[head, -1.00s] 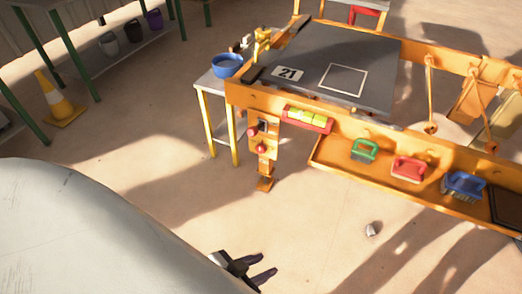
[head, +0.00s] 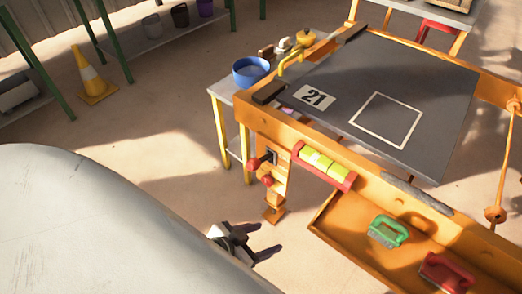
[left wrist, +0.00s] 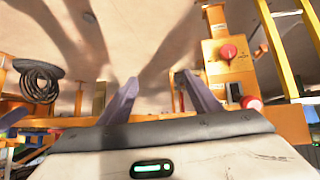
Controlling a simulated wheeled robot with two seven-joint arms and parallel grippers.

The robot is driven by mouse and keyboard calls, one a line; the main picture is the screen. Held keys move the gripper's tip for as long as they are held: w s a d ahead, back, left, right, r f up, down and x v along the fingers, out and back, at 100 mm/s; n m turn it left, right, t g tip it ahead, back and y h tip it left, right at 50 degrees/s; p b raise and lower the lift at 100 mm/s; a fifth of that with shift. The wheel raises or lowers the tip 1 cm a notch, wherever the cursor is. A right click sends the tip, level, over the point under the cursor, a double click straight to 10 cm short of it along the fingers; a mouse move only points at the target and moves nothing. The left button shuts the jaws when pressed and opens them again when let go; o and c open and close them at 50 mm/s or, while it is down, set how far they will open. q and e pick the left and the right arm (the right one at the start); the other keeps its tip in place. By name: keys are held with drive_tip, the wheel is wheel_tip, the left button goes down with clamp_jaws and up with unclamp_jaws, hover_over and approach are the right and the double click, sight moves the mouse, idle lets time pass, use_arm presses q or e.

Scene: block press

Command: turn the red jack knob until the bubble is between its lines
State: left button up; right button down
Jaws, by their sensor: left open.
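A red knob (head: 267,180) sits on the orange leg post under the near left corner of the orange table frame. A second red knob (head: 254,164) is just above it beside a dark switch box. In the left wrist view a red knob (left wrist: 228,51) on a marked orange plate shows at upper right, with another red knob (left wrist: 252,103) below. The level (head: 325,165) has a yellow-green vial in a red holder; its bubble is too small to read. My left gripper (head: 268,239) is open and empty, apart from the knobs; its fingers (left wrist: 159,77) show in the wrist view.
The orange frame carries a grey plate (head: 400,85). Green (head: 388,231) and red (head: 445,271) handled blocks lie in the front tray. A blue bowl (head: 251,71) stands on a side table. Floor between gripper and post looks clear. A traffic cone (head: 92,80) stands far left.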

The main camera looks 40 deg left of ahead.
use_arm(q)
drive_tip(key=w+a+f+t+b, duration=0.2)
drive_tip(key=w+a+f+b, duration=0.7)
drive_tip(key=f, duration=0.1)
drive_tip(key=n+t+y+b, duration=0.2)
drive_tip(key=b, duration=0.3)
approach(266, 182)
drive_tip(key=b+x, duration=0.2)
drive_tip(key=x, duration=0.6)
drive_tip(key=shift+w+a+f, duration=0.1)
drive_tip(key=shift+w+f, duration=0.05)
drive_tip(key=shift+f, duration=0.1)
drive_tip(key=shift+w+f, duration=0.1)
drive_tip(key=shift+w, duration=0.2)
use_arm(e)
drive_tip(key=w+a+f+n+y, duration=0.1)
drive_tip(key=a+f+y, duration=0.1)
drive_tip(key=a+f, duration=0.3)
wheel_tip(266, 182, down, 4)
drive_tip(key=shift+r+g, duration=0.25)
drive_tip(key=shift+g, duration=0.15)
use_arm(q)
drive_tip(key=shift+c, duration=0.5)
use_arm(e)
drive_tip(key=shift+a, duration=0.1)
use_arm(q)
drive_tip(key=c, duration=0.9)
use_arm(e)
drive_tip(key=shift+f, duration=0.1)
